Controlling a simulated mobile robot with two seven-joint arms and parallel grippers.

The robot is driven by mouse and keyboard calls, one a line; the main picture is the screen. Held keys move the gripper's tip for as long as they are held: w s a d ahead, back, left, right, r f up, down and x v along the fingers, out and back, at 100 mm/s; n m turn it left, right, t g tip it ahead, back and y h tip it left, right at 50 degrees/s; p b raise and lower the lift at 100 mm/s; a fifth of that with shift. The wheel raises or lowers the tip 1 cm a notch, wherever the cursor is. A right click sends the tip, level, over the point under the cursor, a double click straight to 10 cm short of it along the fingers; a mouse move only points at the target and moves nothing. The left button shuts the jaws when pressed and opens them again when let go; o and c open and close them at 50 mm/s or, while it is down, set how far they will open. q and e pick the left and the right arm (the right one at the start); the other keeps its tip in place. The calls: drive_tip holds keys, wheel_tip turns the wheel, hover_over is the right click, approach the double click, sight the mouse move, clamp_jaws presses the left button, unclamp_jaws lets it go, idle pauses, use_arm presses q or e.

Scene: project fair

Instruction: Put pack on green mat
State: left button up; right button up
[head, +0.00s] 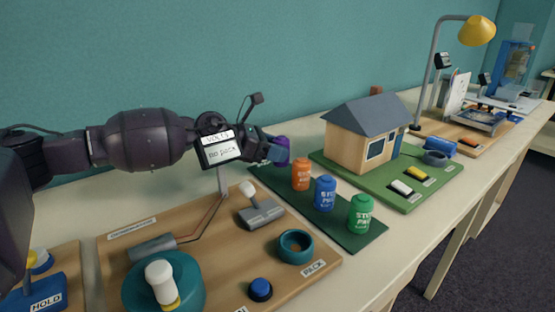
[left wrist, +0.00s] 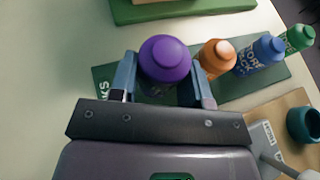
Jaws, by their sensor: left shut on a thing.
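My left gripper (head: 272,151) is shut on a purple pack (head: 281,147), held upright between its fingers. The purple pack (left wrist: 165,58) also shows from above in the left wrist view, between the two fingers (left wrist: 163,82). The dark green mat (head: 303,205) lies under and beside it; I cannot tell whether the pack's base touches the mat. An orange pack (head: 301,175), a blue pack (head: 325,194) and a green pack (head: 360,215) stand in a row on the mat. The purple pack is at the far left end of that row. My right gripper is not in view.
A model house (head: 365,132) on a green base stands behind the mat. A wooden board (head: 215,262) with a teal ring (head: 295,246) marked PACK, a lever and a blue button lies in front. A yellow lamp (head: 476,31) stands at the far right.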

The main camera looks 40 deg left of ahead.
use_arm(q)
wheel_tip(320, 180, down, 2)
drive_tip(key=shift+f, duration=0.35)
drive_tip(key=shift+r, duration=0.15)
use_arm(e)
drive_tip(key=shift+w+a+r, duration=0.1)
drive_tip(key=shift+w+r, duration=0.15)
use_arm(q)
drive_tip(key=shift+f, duration=0.2)
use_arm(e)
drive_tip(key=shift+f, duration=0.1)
use_arm(q)
drive_tip(key=o, duration=0.9)
drive_tip(key=shift+o, duration=0.2)
drive_tip(key=shift+r, duration=0.15)
